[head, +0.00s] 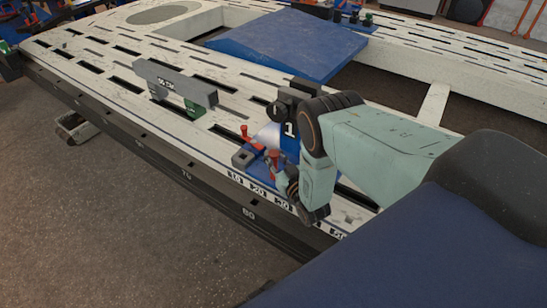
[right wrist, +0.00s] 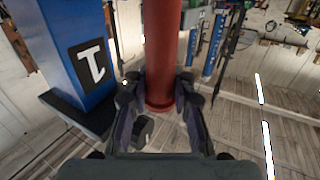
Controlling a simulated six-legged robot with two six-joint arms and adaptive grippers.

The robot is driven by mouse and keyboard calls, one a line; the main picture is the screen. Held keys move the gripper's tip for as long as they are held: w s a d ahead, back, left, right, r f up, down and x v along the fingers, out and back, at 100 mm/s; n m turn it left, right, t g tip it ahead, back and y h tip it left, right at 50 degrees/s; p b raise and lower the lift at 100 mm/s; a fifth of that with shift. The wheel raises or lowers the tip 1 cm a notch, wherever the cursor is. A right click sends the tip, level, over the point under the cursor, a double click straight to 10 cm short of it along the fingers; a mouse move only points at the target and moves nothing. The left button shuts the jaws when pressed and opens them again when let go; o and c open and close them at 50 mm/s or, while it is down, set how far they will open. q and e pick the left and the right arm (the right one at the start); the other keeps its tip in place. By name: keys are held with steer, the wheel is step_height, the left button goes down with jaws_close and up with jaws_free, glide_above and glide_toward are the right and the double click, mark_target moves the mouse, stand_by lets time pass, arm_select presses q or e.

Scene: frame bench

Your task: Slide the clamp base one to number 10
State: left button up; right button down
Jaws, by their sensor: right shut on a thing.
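The clamp base one (head: 291,146) is a blue upright with a white 1 on a black label, standing on the white frame bench (head: 130,100). My right gripper (head: 280,180) is shut on a red upright handle (right wrist: 162,60) beside the post, one finger on each side. A number strip (head: 258,190) along the near edge reads 10, 20, 30 from left to right. My right arm hides part of the base and the strip. My left gripper is not in view.
A blue ramp (head: 290,45) lies behind. The slotted bench top between beam and base is bare. A dark rail (head: 160,160) runs along the near edge.

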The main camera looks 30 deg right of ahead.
steer(key=shift+w+a+r, duration=0.1)
steer(key=shift+a+r, duration=0.1)
steer(key=shift+a, duration=0.05)
steer(key=c, duration=1.1)
jaws_free()
steer(key=shift+d+r, duration=0.1)
steer(key=shift+s, duration=0.25)
steer(key=shift+s+f, duration=0.2)
steer(key=shift+s, duration=0.2)
steer(key=s, duration=0.7)
steer(key=s+a, duration=0.1)
steer(key=s, duration=0.3)
steer(key=shift+r, duration=0.15)
steer(key=shift+d, duration=0.1)
